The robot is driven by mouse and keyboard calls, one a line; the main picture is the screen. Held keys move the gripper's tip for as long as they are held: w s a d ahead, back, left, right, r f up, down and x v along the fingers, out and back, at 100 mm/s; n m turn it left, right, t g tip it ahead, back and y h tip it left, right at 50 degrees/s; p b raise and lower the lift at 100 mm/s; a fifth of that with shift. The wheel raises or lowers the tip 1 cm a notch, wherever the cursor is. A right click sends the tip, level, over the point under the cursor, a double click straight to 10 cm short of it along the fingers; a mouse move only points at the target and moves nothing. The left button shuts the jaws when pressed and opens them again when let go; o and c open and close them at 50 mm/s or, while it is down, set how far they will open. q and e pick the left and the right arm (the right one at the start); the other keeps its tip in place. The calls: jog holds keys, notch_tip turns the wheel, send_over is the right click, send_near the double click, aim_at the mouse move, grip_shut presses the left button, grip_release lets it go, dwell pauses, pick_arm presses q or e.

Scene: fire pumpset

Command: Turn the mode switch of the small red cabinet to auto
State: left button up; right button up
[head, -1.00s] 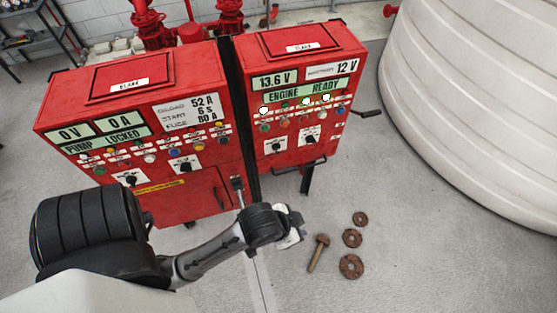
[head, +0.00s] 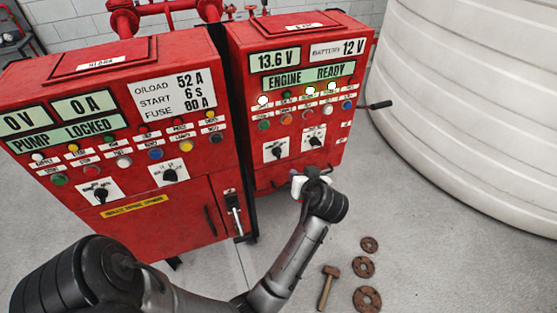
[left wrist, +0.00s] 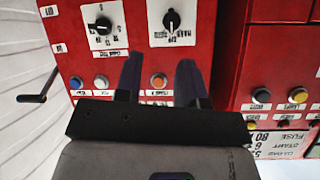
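The small red cabinet (head: 340,150) is the right one in the head view, with displays above and two black rotary switches on white plates below. The left switch (head: 275,151) also shows in the left wrist view (left wrist: 171,20), upside down, with partly legible "MAN" and "OFF" lettering. The right switch (head: 314,139) shows in the left wrist view too (left wrist: 102,25). My left gripper (head: 308,180) is below the switches. In the left wrist view its fingers (left wrist: 159,60) are apart and empty, with an orange button visible between them. My right gripper is out of view.
A larger red cabinet (head: 190,205) stands close at left, with a handle lever (head: 234,215). A white tank (head: 470,110) is at right. A black crank (head: 380,105) sticks out from the small cabinet.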

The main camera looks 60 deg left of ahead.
aim_at(280, 154)
pick_arm(q)
jog(key=a+f+n, duration=0.1)
jog(key=a, duration=0.3)
jog(key=w+a+f+n+y, duration=0.1)
jog(key=a, duration=0.4)
jog(key=a+f+n, duration=0.1)
jog(key=a+f, duration=0.1)
jog(key=a, duration=0.2)
jog(key=shift+w+a+n+g, duration=0.15)
jog(key=shift+a+n+g, duration=0.05)
jog(key=shift+n+g, duration=0.1)
jog(key=shift+c, duration=0.5)
grip_shut()
